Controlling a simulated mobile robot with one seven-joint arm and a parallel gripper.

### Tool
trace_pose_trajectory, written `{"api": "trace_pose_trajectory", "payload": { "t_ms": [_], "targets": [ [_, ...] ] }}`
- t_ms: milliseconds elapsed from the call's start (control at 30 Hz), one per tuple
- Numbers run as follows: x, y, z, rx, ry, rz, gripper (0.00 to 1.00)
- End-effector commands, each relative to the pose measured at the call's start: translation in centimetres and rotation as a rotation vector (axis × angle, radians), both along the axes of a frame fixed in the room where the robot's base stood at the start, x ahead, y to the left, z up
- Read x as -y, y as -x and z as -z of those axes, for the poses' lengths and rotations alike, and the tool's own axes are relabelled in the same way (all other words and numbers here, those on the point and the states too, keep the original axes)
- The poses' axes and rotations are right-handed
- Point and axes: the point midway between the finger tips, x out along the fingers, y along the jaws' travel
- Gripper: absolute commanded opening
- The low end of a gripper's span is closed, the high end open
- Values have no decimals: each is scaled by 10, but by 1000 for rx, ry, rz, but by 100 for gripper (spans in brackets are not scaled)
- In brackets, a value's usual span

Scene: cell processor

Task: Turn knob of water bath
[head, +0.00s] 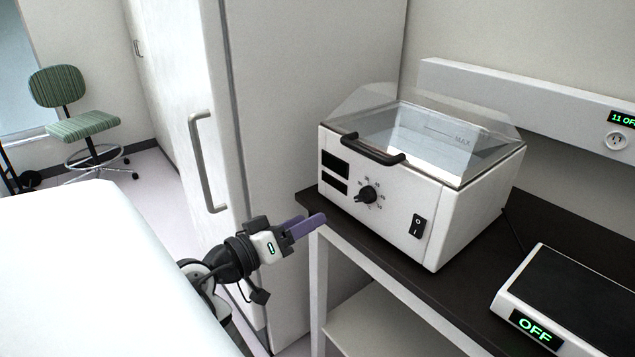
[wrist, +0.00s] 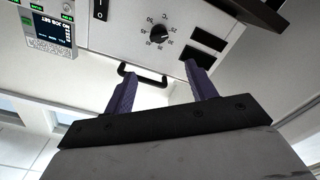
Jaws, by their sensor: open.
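The water bath (head: 400,210) is a white box with a clear lid and a black handle, standing on the dark bench. Its black knob (head: 366,195) sits on the front panel inside a ring of numbers; the knob also shows in the wrist view (wrist: 158,36). My gripper (head: 304,226) is in front of the bench edge, left of and lower than the knob, apart from it. Its two purple fingers (wrist: 160,86) are spread with nothing between them, and the knob appears beyond them in the wrist view.
A black rocker switch (head: 417,226) is right of the knob. A scale reading OFF (head: 565,300) stands at the right of the dark bench (head: 455,285). A tall white cabinet (head: 290,100) rises behind my gripper. A green chair (head: 85,125) is far left.

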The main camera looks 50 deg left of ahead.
Motion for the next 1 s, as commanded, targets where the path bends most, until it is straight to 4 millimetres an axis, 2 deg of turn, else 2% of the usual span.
{"api": "trace_pose_trajectory", "payload": {
  "t_ms": [133,267,700,833,1000],
  "targets": [
    [5,0,3,-13,5,34,56],
    [6,-13,3,-15,7,37,56],
    [13,-103,1,-15,7,36,56],
    [14,-121,2,-14,6,34,56],
    [15,-133,3,-12,5,32,56]
  ]
}}
